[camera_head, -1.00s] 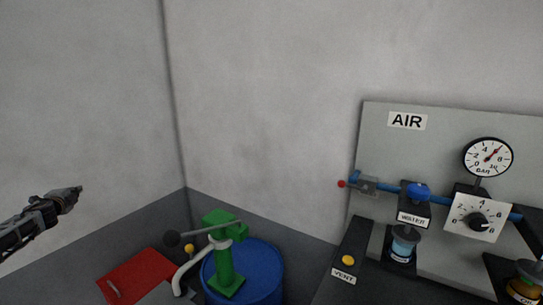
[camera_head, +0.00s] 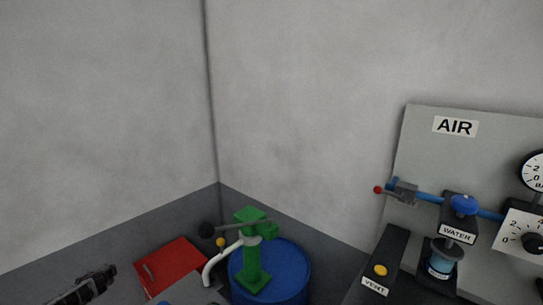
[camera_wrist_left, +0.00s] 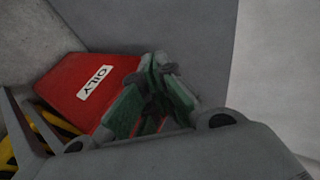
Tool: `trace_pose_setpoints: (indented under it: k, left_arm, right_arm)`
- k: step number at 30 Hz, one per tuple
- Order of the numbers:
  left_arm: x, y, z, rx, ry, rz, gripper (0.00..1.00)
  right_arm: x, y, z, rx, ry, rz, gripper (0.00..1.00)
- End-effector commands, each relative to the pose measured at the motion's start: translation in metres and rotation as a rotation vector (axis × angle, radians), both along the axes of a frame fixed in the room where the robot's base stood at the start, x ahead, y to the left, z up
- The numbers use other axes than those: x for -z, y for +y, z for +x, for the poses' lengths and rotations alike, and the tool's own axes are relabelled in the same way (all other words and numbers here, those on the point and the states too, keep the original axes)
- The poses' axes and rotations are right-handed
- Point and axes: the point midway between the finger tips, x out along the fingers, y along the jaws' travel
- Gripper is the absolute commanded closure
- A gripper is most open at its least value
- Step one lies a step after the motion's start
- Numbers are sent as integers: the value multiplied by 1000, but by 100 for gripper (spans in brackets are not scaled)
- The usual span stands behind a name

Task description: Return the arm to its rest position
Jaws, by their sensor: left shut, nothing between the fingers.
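My left gripper (camera_head: 104,275) is at the lower left of the head view, its arm coming in from the left edge. It also fills the lower middle of the left wrist view (camera_wrist_left: 160,66), where its fingers are shut together with nothing between them. It is to the left of the red bin lid (camera_head: 172,266) and apart from it. My right gripper is in neither view.
A green hand pump (camera_head: 252,262) stands on a blue drum (camera_head: 294,268). The red lid reads OILY in the left wrist view (camera_wrist_left: 72,88). A grey AIR panel (camera_head: 420,140) with a gauge and valves is at the right. Bare walls meet in the corner.

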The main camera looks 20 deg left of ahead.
Motion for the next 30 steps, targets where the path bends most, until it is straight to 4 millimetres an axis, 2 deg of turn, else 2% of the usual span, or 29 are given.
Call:
trace_pose_setpoints:
  k: [1,3,12,20,30]
  left_arm:
    - [20,-9,-9,-11,11,-23,100]
    - [43,-20,-21,-25,24,-53,100]
    - [138,-77,-72,-76,84,-172,100]
    - [211,-139,-116,-111,141,-272,100]
    - [293,-235,-170,-141,213,-399,100]
  right_arm:
    - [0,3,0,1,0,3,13]
    - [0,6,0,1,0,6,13]
    - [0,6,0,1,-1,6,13]
    - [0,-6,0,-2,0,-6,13]
    - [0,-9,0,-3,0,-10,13]
